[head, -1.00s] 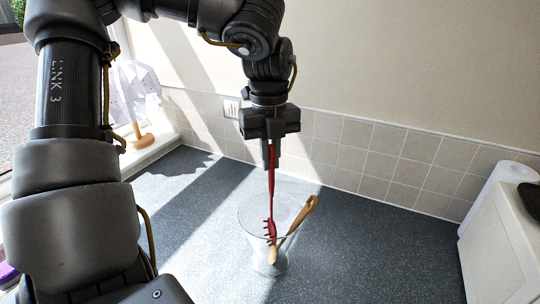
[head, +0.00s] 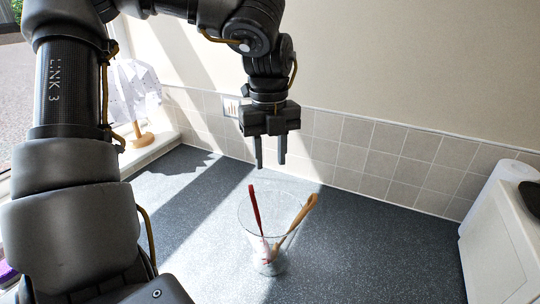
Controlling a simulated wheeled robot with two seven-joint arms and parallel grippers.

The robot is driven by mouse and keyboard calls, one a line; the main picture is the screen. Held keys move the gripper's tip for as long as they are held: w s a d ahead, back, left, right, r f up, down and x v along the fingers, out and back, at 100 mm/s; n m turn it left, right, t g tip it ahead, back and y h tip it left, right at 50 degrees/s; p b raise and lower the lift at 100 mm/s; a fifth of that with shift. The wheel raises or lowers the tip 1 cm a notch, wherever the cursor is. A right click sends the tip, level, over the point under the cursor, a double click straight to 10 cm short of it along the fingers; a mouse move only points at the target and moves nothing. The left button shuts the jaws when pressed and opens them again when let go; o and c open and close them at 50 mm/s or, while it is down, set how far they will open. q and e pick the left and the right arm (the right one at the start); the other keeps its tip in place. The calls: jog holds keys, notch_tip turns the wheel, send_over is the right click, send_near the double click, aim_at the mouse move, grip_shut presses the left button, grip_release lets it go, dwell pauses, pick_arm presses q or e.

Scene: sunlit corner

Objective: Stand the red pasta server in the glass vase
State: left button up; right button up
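The glass vase (head: 246,222) stands on the dark speckled counter in the middle of the head view. The red pasta server (head: 256,209) stands inside it, leaning left, with its handle end above the rim and its head low in the glass. A wooden utensil (head: 303,212) also leans in the vase, to the right. My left gripper (head: 270,166) is above the vase, fingers pointing down, open and empty, apart from the server. My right gripper is not in view.
A lamp with a wooden base (head: 139,138) stands on the window sill at the left. A paper roll (head: 492,190) and a white appliance (head: 500,245) stand at the right. The counter (head: 370,250) around the vase is clear.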

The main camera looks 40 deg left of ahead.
pick_arm(q)
notch_tip(320, 180, up, 10)
jog(key=p, duration=0.1)
jog(key=shift+w+a+r, duration=0.15)
jog(key=shift+a+r, duration=0.05)
jog(key=shift+a, duration=0.05)
dwell(0.7)
jog(key=shift+f, duration=0.15)
